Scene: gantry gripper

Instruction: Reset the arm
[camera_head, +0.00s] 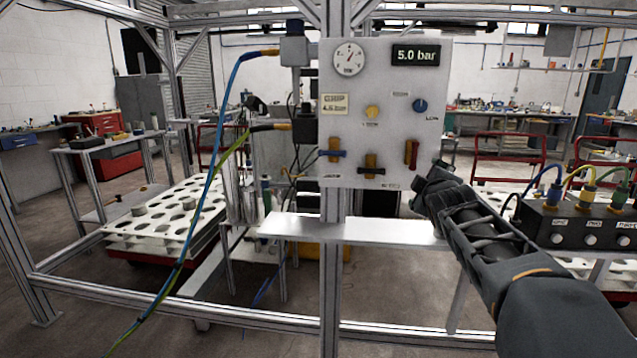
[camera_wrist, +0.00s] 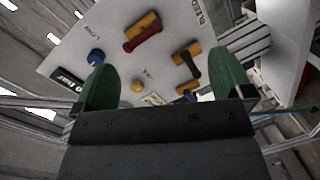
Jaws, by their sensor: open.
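My arm reaches in from the lower right in the head view, and its end is beside the lower right edge of the white control panel (camera_head: 385,110). My gripper (camera_wrist: 165,88) is open and empty in the wrist view, with its two green fingers wide apart. The panel (camera_wrist: 120,30) lies beyond the fingers, tilted in that view. It carries a round gauge (camera_head: 349,58), a "5.0 bar" display (camera_head: 416,55), a blue knob (camera_head: 420,106), a yellow button (camera_head: 372,112), and blue, black and red valve handles. The red handle (camera_head: 411,153) is upright; the blue (camera_head: 332,154) and black (camera_head: 371,170) ones lie level.
A metal shelf (camera_head: 355,231) runs below the panel. A black box (camera_head: 578,225) with plugged cables stands at right, near my arm. Blue and green hoses (camera_head: 205,200) hang at left. A white tray with holes (camera_head: 130,231) stands behind the frame's rail (camera_head: 250,318).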

